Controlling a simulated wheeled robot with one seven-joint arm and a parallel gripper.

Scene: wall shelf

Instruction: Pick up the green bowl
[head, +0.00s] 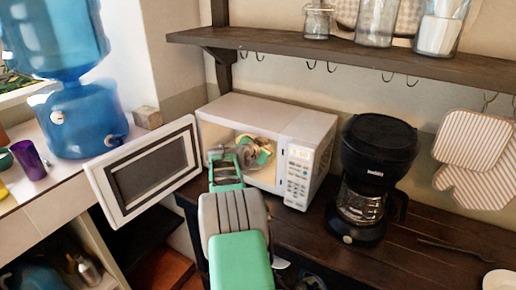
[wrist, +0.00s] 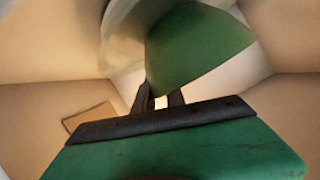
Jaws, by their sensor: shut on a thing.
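The green bowl (wrist: 195,45) shows large in the wrist view, right at the fingertips, with a pale rounded thing beside it on the left. My gripper (wrist: 160,98) is shut on the bowl's edge. In the head view my arm reaches into the open microwave (head: 240,105), and my gripper (head: 228,160) is at its opening. A green and yellowish bowl shape (head: 265,150) shows inside, partly hidden by my gripper. I cannot tell from the head view whether the bowl is lifted or touching the microwave floor.
The microwave door (head: 145,172) stands open to the left. A black coffee maker (head: 372,180) stands right of the microwave. A dark wall shelf (head: 370,58) with jars and hooks is above. A blue water dispenser (head: 80,115) and a purple cup (head: 29,160) are on the left counter.

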